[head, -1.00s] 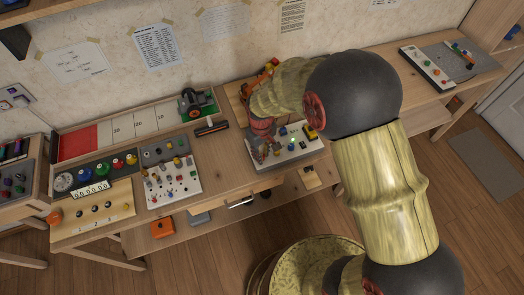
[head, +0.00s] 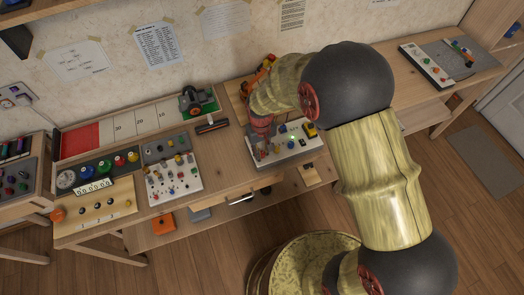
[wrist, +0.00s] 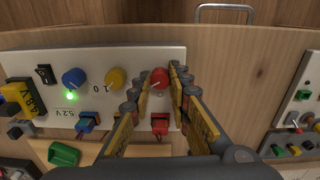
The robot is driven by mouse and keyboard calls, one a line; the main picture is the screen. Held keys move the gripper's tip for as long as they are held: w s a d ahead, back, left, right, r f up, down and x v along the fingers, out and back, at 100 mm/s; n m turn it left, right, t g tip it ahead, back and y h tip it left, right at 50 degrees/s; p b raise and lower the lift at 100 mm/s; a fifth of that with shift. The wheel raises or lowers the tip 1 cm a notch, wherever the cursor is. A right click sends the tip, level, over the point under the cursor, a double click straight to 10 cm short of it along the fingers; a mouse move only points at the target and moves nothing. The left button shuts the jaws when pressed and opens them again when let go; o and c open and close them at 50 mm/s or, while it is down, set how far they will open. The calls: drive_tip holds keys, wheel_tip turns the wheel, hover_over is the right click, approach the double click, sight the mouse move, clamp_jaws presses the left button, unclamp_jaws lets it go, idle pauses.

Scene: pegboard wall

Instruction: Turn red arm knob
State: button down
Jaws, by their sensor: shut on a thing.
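The red knob (wrist: 160,78) is round with a pale pointer line, which lies slantwise in the wrist view. It sits at the right part of a white panel (wrist: 137,58), beside a yellow knob (wrist: 116,77) and a blue knob (wrist: 74,77). My gripper (wrist: 161,71) is shut on the red knob, with one finger on each side of it. In the head view my gripper (head: 261,146) is over the left part of the white panel (head: 307,147), and the red knob is hidden behind it.
On the panel a green light (wrist: 70,96) is lit, and a red connector (wrist: 160,124) lies between my fingers. A blue connector (wrist: 89,120) is nearby. A drawer handle (wrist: 225,8) is beyond the panel. Another control board (head: 173,182) stands left in the head view.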

drive_tip(key=c, duration=1.6)
unclamp_jaws()
drive_tip(key=shift+c, duration=0.2)
wheel_tip(320, 180, up, 12)
drive_tip(key=shift+a, duration=0.15)
